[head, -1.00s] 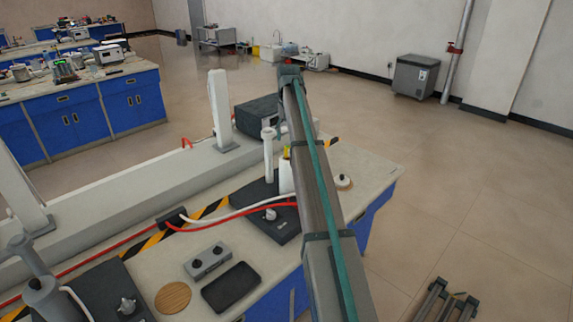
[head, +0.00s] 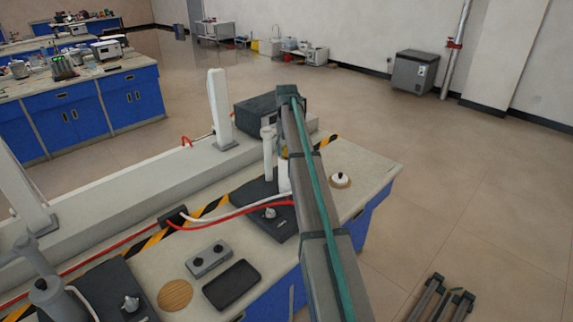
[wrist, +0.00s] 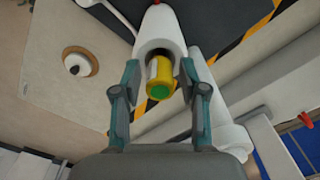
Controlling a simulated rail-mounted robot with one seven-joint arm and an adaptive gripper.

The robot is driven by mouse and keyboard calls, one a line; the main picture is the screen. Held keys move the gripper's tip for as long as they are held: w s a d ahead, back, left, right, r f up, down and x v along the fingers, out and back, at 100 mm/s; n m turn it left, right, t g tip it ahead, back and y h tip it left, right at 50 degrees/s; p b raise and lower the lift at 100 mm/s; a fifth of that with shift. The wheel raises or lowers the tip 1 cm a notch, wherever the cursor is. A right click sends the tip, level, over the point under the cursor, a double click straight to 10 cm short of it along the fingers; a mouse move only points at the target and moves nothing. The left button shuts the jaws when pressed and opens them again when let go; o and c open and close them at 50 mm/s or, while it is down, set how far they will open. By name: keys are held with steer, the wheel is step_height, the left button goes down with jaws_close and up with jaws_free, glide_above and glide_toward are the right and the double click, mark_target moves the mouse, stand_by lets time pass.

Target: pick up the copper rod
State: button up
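In the wrist view a yellow cylinder (wrist: 159,78) with a green end and a pale band stands in the mouth of a white holder (wrist: 158,24). It is the only rod-like thing near my gripper; its colour is yellow, so I cannot tell whether it is the copper rod. My gripper (wrist: 160,76) is open, with one teal finger on each side of the cylinder and apparent gaps on both sides. In the head view the white holder (head: 284,178) is partly covered by my arm, and my gripper is hidden.
A white knob on a round wooden disc (head: 340,180) sits at the bench's right end. A black stirrer plate (head: 262,222) with red and white tubes stands near the holder. A grey two-knob box (head: 209,258) and a black tray (head: 231,286) lie in front. A dark box (head: 256,116) stands behind.

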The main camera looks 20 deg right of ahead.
jaws_close()
steer(key=shift+r, duration=0.15)
step_height(320, 180, up, 18)
steer(key=b, duration=0.4)
stand_by(0.5)
steer(key=shift+c, duration=1.3)
jaws_free()
jaws_close()
